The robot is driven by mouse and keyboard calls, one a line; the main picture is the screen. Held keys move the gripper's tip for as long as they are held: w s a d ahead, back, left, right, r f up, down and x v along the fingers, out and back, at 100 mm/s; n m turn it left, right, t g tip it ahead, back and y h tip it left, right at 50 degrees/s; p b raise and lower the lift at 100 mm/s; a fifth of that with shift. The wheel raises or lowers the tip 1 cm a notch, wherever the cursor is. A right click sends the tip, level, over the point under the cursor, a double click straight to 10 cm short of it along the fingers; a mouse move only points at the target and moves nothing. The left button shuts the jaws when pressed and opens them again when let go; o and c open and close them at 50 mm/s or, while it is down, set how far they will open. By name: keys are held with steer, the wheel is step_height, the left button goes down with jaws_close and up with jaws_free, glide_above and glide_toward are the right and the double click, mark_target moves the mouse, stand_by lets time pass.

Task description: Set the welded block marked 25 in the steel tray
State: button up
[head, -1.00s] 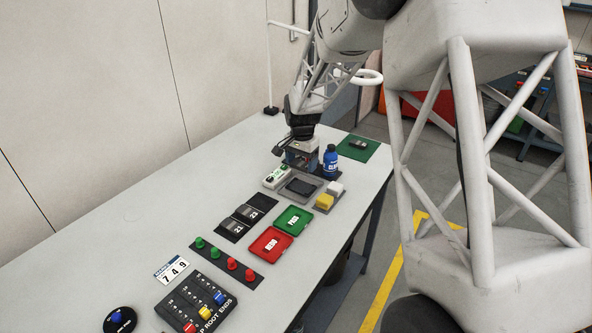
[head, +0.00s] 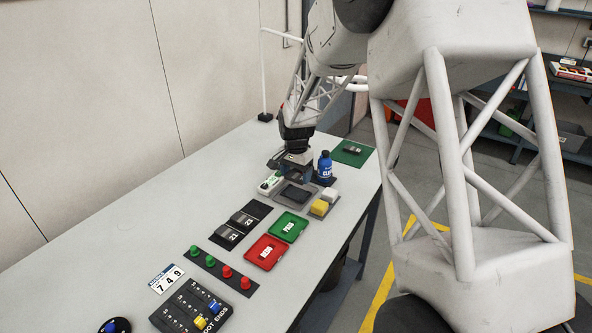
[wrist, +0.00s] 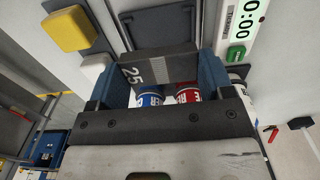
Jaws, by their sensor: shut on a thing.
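The dark grey block marked 25 (wrist: 158,70) is held between the blue fingers of my gripper (wrist: 158,76) in the wrist view. In the head view my gripper (head: 293,176) hangs just behind the steel tray (head: 297,198), and the block is hard to make out there. The tray, a dark square with a raised rim, also shows in the wrist view (wrist: 160,28), just beyond the block. The block looks apart from the tray floor, but its height above it cannot be told.
A blue bottle (head: 325,167) stands right of my gripper. A timer (head: 270,184) lies left of the tray, with yellow (head: 319,208) and white (head: 329,195) blocks at right. Green (head: 289,227) and red (head: 265,253) trays and a dark mat with two numbered blocks (head: 243,219) lie nearer.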

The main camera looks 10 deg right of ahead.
mark_target(296, 193)
steer(key=shift+f, duration=2.6)
steer(key=shift+f, duration=0.2)
steer(key=o, duration=1.1)
steer(key=shift+s+f, duration=0.1)
steer(key=shift+r, duration=3.65)
